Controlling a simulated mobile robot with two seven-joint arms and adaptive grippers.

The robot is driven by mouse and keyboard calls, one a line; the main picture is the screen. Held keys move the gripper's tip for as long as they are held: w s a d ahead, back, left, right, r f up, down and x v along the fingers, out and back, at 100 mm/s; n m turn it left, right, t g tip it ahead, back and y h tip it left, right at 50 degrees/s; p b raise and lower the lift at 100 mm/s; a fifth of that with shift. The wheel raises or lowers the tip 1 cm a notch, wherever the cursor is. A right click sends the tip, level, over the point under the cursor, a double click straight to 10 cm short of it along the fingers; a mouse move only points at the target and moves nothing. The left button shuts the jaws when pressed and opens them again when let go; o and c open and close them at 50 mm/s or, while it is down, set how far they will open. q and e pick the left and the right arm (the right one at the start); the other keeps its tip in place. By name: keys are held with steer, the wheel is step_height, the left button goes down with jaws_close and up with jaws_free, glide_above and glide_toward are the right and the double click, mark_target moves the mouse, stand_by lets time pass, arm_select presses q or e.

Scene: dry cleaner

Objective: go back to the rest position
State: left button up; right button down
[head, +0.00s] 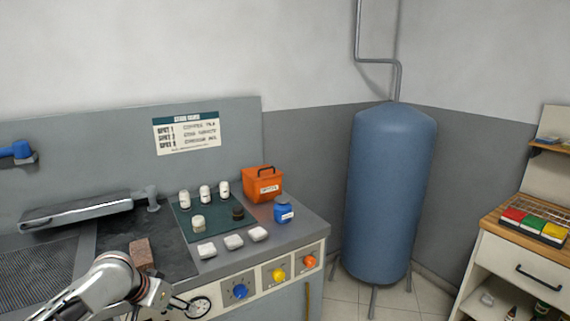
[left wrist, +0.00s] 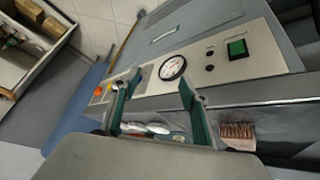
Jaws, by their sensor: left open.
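My left gripper (head: 166,298) is in front of the workbench's control panel, at the lower left of the head view. In the left wrist view the two fingers of my left gripper (left wrist: 158,86) stand apart with nothing between them. The panel with a round gauge (left wrist: 173,68) shows beyond the fingers. The same gauge (head: 200,306) is just right of the gripper in the head view. My right gripper is in neither view.
The bench holds a brown block (head: 141,254), a dark green mat (head: 217,212) with several small containers, three white pads, an orange box (head: 263,185) and a blue jar (head: 284,212). A blue tank (head: 390,195) stands right of the bench, with floor between it and a cabinet (head: 515,265).

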arm_select(q)
steer(key=s+d+f+t+h, duration=0.1)
steer(key=s+d+f, duration=0.45)
steer(key=f, duration=0.25)
steer(key=s+d+f+t+h, duration=0.1)
steer(key=s+d+f, duration=0.3)
steer(key=s+f, duration=0.35)
steer(key=s+a+f+t+y, duration=0.1)
steer(key=s+f, duration=0.1)
steer(key=s, duration=0.6)
steer(key=s+a+f+m+t+y, duration=0.1)
steer(key=s+a+f, duration=0.1)
steer(key=s, duration=0.6)
steer(key=shift+s+a+f+t+y, duration=0.15)
steer(key=shift+f+t+y, duration=0.2)
steer(key=shift+f, duration=0.3)
